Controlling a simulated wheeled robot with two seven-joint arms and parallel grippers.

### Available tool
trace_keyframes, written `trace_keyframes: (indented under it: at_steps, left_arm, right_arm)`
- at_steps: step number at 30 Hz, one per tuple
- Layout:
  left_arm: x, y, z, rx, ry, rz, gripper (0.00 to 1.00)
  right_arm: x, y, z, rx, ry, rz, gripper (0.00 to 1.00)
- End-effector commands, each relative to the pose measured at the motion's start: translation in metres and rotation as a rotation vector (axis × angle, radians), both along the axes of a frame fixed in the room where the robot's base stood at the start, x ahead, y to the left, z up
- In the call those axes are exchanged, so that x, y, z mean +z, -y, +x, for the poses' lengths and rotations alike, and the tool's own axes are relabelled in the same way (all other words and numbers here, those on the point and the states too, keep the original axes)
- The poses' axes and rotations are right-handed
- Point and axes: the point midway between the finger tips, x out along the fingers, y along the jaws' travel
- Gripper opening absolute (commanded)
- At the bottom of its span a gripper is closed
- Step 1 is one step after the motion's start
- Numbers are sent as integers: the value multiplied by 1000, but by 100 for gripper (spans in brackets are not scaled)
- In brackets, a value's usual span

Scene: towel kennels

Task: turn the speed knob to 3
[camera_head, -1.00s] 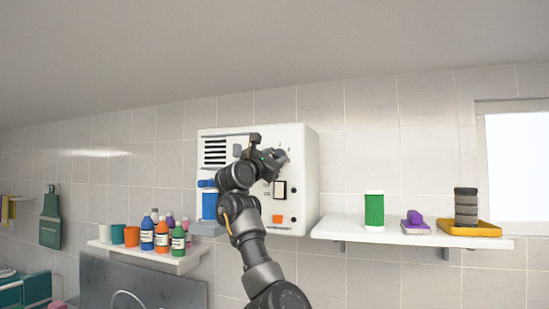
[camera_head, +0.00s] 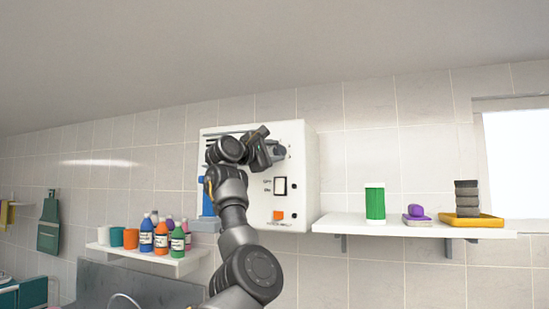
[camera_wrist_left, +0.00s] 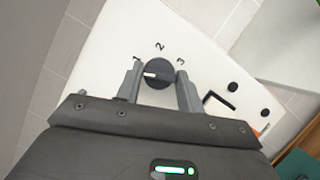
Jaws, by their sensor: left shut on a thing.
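The speed knob (camera_wrist_left: 161,72) is a dark round dial on the white wall box (camera_head: 305,170), with the numbers 1, 2 and 3 around it in the left wrist view. Its white mark points left, to the side of the 1 and away from the 3. My left gripper (camera_wrist_left: 159,80) is shut on the knob, one finger on each side. In the head view my left gripper (camera_head: 272,152) is at the upper front of the box and hides the knob. My right gripper is not in view.
The box also has a black rocker switch (camera_head: 280,186) and an orange button (camera_head: 279,215) below the gripper. A shelf with several bottles (camera_head: 161,238) is at the lower left. A right shelf (camera_head: 345,225) holds a green canister (camera_head: 375,204) and other items.

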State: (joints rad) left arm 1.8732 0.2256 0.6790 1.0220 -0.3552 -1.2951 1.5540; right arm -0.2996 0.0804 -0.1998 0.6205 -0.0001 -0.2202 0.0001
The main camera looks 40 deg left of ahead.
Motion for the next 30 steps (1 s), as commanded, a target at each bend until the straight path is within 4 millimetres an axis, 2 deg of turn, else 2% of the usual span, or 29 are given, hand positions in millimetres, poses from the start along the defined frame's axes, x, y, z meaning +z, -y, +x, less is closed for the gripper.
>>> trace_keyframes:
  at_steps: [11, 30]
  left_arm:
    - [2, 0, 1, -1, -123, 339, 15]
    - [6, 1, 1, -3, -326, 914, 15]
  right_arm:
    - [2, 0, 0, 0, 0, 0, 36]
    - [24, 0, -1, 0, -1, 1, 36]
